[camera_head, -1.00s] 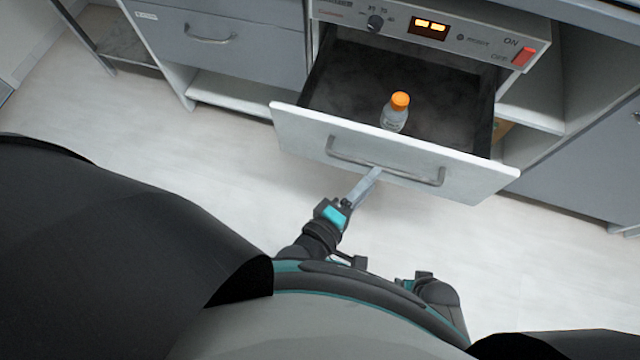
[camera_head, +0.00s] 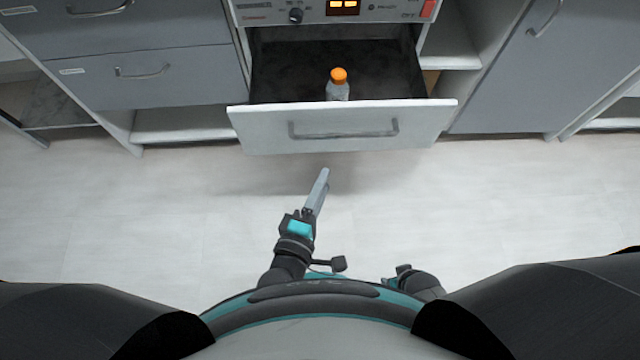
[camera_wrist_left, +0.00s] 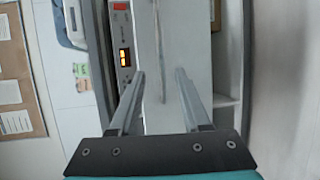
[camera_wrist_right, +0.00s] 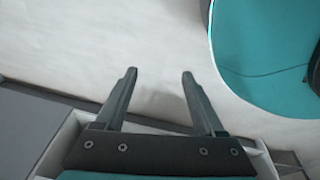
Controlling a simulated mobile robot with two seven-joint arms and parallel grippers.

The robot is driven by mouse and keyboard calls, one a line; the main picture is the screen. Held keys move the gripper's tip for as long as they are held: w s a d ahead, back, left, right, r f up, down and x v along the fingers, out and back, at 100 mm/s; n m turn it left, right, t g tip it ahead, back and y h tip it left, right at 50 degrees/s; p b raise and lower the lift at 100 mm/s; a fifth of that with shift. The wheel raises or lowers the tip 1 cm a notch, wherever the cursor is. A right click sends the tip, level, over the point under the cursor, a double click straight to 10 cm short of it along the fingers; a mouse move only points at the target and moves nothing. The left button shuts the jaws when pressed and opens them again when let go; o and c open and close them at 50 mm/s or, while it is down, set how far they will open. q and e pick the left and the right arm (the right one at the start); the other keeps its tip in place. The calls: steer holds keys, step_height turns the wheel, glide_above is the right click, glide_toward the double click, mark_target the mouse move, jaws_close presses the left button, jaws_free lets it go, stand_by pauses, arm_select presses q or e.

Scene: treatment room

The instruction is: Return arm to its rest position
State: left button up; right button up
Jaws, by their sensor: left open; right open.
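My left gripper (camera_head: 319,188) is in front of the open drawer (camera_head: 341,131), apart from its handle (camera_head: 344,134). In the left wrist view my left gripper (camera_wrist_left: 160,74) has its fingers spread with nothing between them; the drawer front (camera_wrist_left: 180,45) is beyond. My right gripper's fingers do not show clearly in the head view. In the right wrist view my right gripper (camera_wrist_right: 159,74) is open and empty over pale floor. My right arm's dark wrist (camera_head: 418,282) sits close to my base.
A bottle with an orange cap (camera_head: 338,84) stands in the drawer. The control panel (camera_head: 340,10) above shows a lit display. Grey cabinets (camera_head: 150,70) stand on the left and a grey door (camera_head: 510,80) on the right. The floor (camera_head: 480,200) between is clear.

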arm_select(q)
steer(key=s+a+f+m+g+y+p, duration=0.1)
steer(key=s+a+f+m+g+y, duration=0.15)
steer(key=a+f+m, duration=0.5)
steer(key=s+a+f+m+g+y+p, duration=0.1)
steer(key=s+a+f+m+g, duration=0.3)
steer(key=f, duration=0.6)
steer(key=s+a+f+m+g+y, duration=0.1)
steer(key=s+a+f+m+g, duration=0.1)
steer(key=s+a, duration=0.4)
steer(key=s+a+f+m+g+y, duration=0.2)
steer(key=s+a+f+m+g, duration=0.1)
steer(key=s+a, duration=0.4)
step_height(320, 180, down, 3)
steer(key=shift+s+a+r+g+p, duration=0.1)
steer(key=shift+s+a+g+p, duration=0.15)
steer(key=shift+s+g+p, duration=0.25)
arm_select(e)
steer(key=s+d, duration=0.1)
steer(key=s, duration=0.2)
steer(key=s+d, duration=0.1)
steer(key=shift+s+d+f, duration=0.2)
steer(key=shift+s+d, duration=0.15)
steer(key=shift+s, duration=0.05)
